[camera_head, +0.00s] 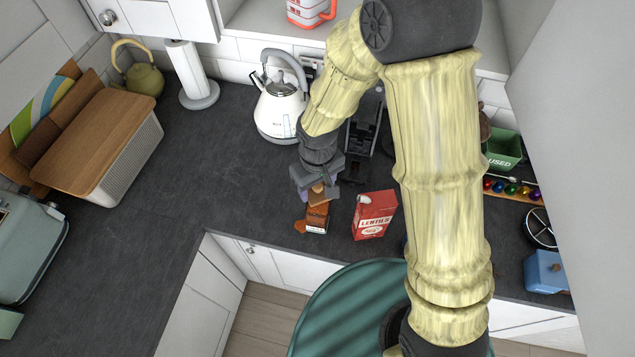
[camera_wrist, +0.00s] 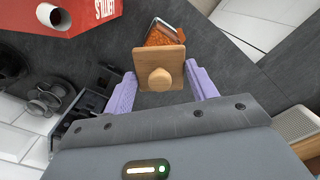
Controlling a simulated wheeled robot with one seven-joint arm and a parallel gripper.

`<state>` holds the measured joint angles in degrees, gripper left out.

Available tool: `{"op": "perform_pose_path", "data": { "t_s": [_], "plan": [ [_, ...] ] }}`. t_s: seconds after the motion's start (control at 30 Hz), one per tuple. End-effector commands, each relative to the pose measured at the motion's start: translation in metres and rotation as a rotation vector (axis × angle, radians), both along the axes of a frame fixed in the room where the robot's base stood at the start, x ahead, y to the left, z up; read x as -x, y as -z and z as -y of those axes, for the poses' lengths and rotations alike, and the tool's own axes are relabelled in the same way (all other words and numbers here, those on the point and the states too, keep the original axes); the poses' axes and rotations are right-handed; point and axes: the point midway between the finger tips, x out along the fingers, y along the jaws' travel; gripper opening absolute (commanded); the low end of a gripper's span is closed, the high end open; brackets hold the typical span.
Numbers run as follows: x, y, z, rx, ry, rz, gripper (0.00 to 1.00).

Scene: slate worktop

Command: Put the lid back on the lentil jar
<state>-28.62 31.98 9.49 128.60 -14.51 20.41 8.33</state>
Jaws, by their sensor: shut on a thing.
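The square wooden lid with a round knob (camera_wrist: 160,67) is between the two purple fingers of my gripper (camera_wrist: 160,88). In the head view the lid (camera_head: 322,196) shows below my gripper (camera_head: 317,186). The lentil jar (camera_head: 316,219) stands on the worktop under it, with orange lentils inside. In the wrist view the jar (camera_wrist: 163,33) shows past the lid's far edge, and the lid hides part of it. The lid looks turned relative to the jar. I cannot tell whether they touch.
A red lentil carton (camera_head: 374,216) stands close to the right of the jar. A small orange patch (camera_head: 299,226) lies to the jar's left. A white kettle (camera_head: 280,108) stands behind. The worktop's front edge is close to the jar. Dark worktop (camera_head: 200,170) at left is clear.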

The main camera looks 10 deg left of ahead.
Motion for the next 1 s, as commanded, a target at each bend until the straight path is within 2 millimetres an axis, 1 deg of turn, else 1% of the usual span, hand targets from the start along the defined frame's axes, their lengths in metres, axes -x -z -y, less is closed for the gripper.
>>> {"op": "perform_pose_path", "data": {
  "t_s": [0.03, 0.5, 0.7, 1.0],
  "plan": [
    [0.000, 0.008, 0.000, 0.001, 0.000, -0.001, 0.35],
    [0.000, 0.045, 0.000, 0.000, 0.000, 0.000, 0.35],
    [0.000, 0.050, 0.000, -0.001, 0.000, 0.001, 0.35],
    [0.000, 0.050, 0.000, -0.001, 0.000, 0.001, 0.35]
  ]
}}
